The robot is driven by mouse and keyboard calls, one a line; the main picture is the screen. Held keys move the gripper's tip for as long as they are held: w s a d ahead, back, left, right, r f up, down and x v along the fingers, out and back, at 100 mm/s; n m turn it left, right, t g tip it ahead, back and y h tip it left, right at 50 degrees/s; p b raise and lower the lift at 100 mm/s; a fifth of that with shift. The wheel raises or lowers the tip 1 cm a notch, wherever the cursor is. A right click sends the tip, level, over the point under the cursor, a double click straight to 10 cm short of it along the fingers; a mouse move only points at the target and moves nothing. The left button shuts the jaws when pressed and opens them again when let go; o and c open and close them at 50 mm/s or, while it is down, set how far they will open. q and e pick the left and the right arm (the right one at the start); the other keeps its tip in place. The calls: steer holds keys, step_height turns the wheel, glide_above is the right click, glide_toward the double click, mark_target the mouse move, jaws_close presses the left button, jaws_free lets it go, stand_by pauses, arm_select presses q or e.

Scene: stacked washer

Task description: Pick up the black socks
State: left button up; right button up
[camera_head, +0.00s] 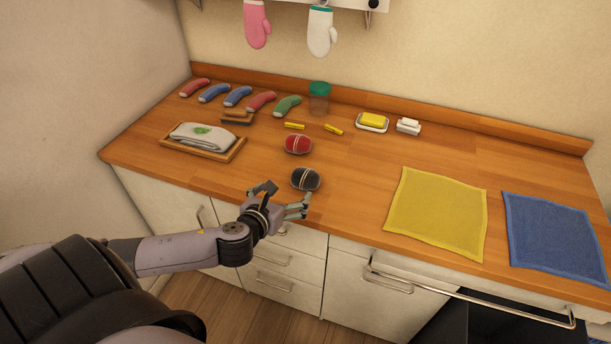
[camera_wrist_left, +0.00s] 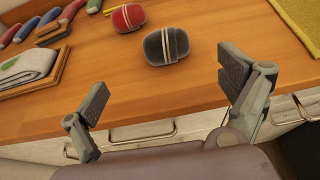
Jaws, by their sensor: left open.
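The black socks (camera_head: 305,179) are a rolled dark bundle with pale stripes. They lie on the wooden counter (camera_head: 345,220) near its front edge. They also show in the left wrist view (camera_wrist_left: 166,46), beyond the fingertips and between them from side to side. My left gripper (camera_head: 282,197) is open and empty at the counter's front edge, just in front of the black socks and apart from them. Its two spread fingers also show in the left wrist view (camera_wrist_left: 168,90). My right gripper is in neither view.
A red sock bundle (camera_head: 298,144) lies behind the black one. A wooden tray (camera_head: 214,154) with a folded cloth lies to the left. Several coloured rolled socks line the back left. A yellow cloth (camera_head: 437,216) and a blue cloth (camera_head: 556,238) lie right. The counter between black bundle and yellow cloth is clear.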

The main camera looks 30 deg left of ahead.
mark_target(303, 178)
arm_select(q)
steer(key=p+x, duration=0.1)
steer(key=x, duration=0.8)
steer(key=shift+w+f, duration=0.1)
steer(key=shift+w+f+p, duration=0.35)
steer(key=shift+w, duration=0.3)
steer(key=x, duration=0.4)
steer(key=shift+d+f, duration=0.2)
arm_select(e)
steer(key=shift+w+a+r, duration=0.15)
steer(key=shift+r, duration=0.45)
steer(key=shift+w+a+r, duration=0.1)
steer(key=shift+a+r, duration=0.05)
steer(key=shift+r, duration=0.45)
arm_select(q)
steer(key=shift+c, duration=0.4)
steer(key=c, duration=1.1)
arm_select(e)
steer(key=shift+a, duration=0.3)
